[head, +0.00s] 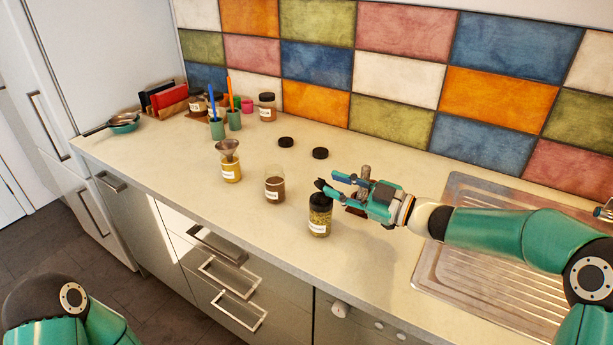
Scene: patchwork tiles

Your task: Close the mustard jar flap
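Three labelled jars stand upright along the counter; their labels are too small to read, so I cannot tell which is the mustard jar. A jar with yellow contents (231,172) has a metal funnel (228,148) in its mouth. A jar with brown contents (274,190) shows no lid. A jar with yellow-green contents (319,221) has a black top (321,201). My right gripper (327,186) is just above this black top, pointing left, its fingers apart with nothing seen between them. I cannot tell if it touches the top. My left gripper is out of view.
Two loose black lids (286,142) (320,153) lie behind the jars. A ridged metal sink drainer (475,283) is at right. The counter's front middle is clear.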

